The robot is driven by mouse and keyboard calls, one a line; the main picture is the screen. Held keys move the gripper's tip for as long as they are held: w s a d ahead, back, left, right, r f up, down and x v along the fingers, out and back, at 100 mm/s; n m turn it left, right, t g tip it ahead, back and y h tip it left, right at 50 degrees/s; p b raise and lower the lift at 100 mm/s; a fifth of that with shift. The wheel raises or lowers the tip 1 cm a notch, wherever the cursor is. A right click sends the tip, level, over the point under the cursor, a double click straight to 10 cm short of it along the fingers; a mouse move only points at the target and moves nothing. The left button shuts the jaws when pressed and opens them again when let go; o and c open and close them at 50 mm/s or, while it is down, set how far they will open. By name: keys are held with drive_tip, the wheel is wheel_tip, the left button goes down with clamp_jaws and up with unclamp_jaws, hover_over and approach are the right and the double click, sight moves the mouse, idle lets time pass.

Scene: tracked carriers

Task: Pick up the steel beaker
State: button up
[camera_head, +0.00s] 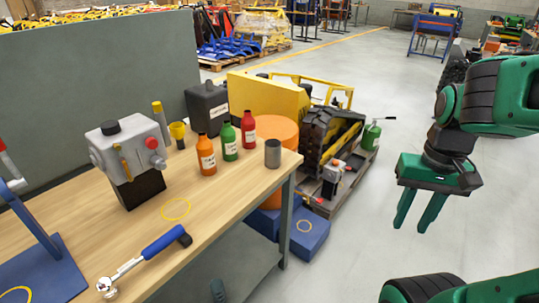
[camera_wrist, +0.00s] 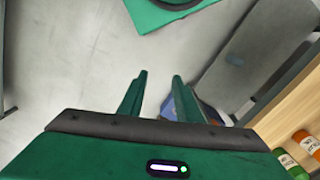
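The steel beaker (camera_head: 273,154) is a small grey metal cylinder. It stands upright near the right end of the wooden workbench in the head view, close to the edge. My green gripper (camera_head: 419,211) hangs in the air to the right of the bench, clear of the beaker, with its fingers pointing down. The two fingers are apart with nothing between them. In the wrist view the gripper (camera_wrist: 160,95) is also open and empty, above the floor. I cannot make out the beaker in the wrist view.
Orange (camera_head: 206,156), green (camera_head: 228,142) and red (camera_head: 248,130) bottles stand left of the beaker on the workbench (camera_head: 225,205). A blue-handled tool (camera_head: 150,254) and a grey device (camera_head: 128,158) are farther left. A tracked carrier (camera_head: 330,135) stands behind. Open floor lies right of the bench.

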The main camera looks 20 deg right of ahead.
drive_tip(key=shift+o, duration=1.2)
drive_tip(key=o, duration=0.5)
drive_tip(key=shift+s+d+r, duration=0.1)
drive_tip(key=shift+s+r, duration=0.05)
drive_tip(key=shift+s, duration=0.1)
drive_tip(key=shift+o, duration=0.9)
drive_tip(key=w+f+n+t, duration=0.1)
drive_tip(key=w+f+n, duration=0.1)
drive_tip(key=w, duration=0.6)
drive_tip(key=shift+f+n+t, duration=0.2)
drive_tip(key=shift+n+t, duration=0.2)
drive_tip(key=shift+n, duration=0.2)
drive_tip(key=n+t+y, duration=0.4)
drive_tip(key=n+t, duration=0.3)
drive_tip(key=t, duration=0.3)
approach(277, 157)
drive_tip(key=x, duration=0.3)
drive_tip(key=f+x, duration=0.1)
drive_tip(key=x, duration=0.1)
drive_tip(key=shift+s, duration=0.25)
drive_tip(key=shift+w+f+t, duration=0.2)
drive_tip(key=shift+w+t, duration=0.4)
drive_tip(key=shift+w, duration=0.3)
drive_tip(key=shift+a+r+x, duration=0.1)
drive_tip(key=shift+x, duration=2.45)
drive_tip(key=shift+a+r+x, duration=0.15)
drive_tip(key=shift+x, duration=2.4)
